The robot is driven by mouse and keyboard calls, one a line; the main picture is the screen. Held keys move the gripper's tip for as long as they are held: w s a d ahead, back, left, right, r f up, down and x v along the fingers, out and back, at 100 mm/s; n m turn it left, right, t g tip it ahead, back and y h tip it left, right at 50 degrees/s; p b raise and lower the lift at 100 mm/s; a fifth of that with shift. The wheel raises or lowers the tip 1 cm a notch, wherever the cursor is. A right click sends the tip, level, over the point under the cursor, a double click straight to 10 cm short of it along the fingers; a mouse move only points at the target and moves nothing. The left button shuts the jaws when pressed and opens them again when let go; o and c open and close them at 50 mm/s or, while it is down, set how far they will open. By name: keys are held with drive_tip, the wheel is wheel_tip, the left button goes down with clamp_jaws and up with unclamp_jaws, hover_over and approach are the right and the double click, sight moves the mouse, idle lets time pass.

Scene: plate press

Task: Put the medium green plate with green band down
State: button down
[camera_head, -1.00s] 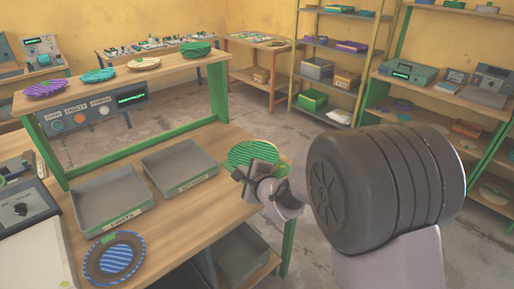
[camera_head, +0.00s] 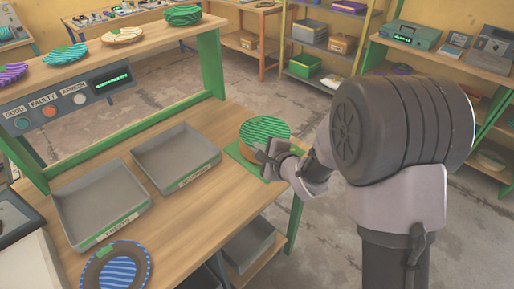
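A green striped plate (camera_head: 266,128) with a thin orange-brown edge is at the right end of the workbench, over a green mat (camera_head: 238,153). My gripper (camera_head: 267,150) is at the plate's near edge and looks shut on it, with the fingertips partly hidden by the wrist. The plate looks roughly level. I cannot tell whether its underside touches the mat. No separate band can be made out on it.
Two grey trays (camera_head: 180,182) (camera_head: 65,213) stand on the workbench (camera_head: 195,232), left of the mat. A blue striped plate (camera_head: 116,270) lies at the front left. The raised shelf holds several plates above the button panel (camera_head: 65,105).

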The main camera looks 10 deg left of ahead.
drive_tip(key=shift+a+f, duration=0.15)
drive_tip(key=shift+f, duration=0.15)
drive_tip(key=shift+s+f+b, duration=0.15)
drive_tip(key=shift+f+b, duration=0.05)
drive_tip(key=shift+b, duration=0.1)
drive_tip(key=c, duration=2)
unclamp_jaws()
drive_tip(key=shift+o, duration=0.2)
drive_tip(key=shift+s+d+r+p, duration=0.2)
drive_tip(key=shift+d+r+p, duration=0.25)
drive_tip(key=shift+r+p, duration=0.4)
drive_tip(key=p+v, duration=0.2)
drive_tip(key=v, duration=0.9)
drive_tip(key=shift+p, duration=0.35)
